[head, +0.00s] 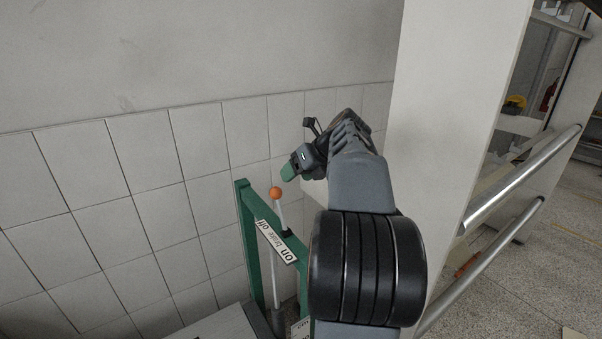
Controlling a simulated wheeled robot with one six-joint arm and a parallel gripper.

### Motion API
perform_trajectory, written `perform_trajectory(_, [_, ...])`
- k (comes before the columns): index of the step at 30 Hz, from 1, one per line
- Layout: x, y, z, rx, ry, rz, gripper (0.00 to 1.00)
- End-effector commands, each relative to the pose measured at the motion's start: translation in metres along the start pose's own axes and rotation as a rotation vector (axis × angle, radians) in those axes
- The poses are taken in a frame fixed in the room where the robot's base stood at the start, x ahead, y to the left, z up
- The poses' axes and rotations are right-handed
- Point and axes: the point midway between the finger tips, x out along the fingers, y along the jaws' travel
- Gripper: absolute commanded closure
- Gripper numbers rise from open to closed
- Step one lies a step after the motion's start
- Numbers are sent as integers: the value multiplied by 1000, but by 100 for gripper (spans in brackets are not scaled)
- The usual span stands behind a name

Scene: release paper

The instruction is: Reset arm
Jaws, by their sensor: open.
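My arm reaches up from the bottom of the head view and bends over to the left. My gripper (289,172) is at its end, with a green fingertip showing. It is open and I see nothing held in it. Just below and left of the fingertip is the orange ball knob (276,192) of a lever. A small gap seems to show between them in the picture, but the depth is hard to tell. The lever's thin metal rod runs down through a green frame (251,245). My arm hides part of the frame's right side.
A pale pillar (455,110) and metal rails (520,180) are to the right of my arm. Open floor (550,270) shows at far right.

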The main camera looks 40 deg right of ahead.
Motion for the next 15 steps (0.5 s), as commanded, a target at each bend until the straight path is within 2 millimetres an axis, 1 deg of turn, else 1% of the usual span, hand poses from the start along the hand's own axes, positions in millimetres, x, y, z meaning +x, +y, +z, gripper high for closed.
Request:
perform_trajectory(3, [-9,0,0,1,-1,-1,37])
perform_trajectory(6, [-12,0,0,0,0,0,37])
perform_trajectory(15, [-13,0,0,0,1,0,37])
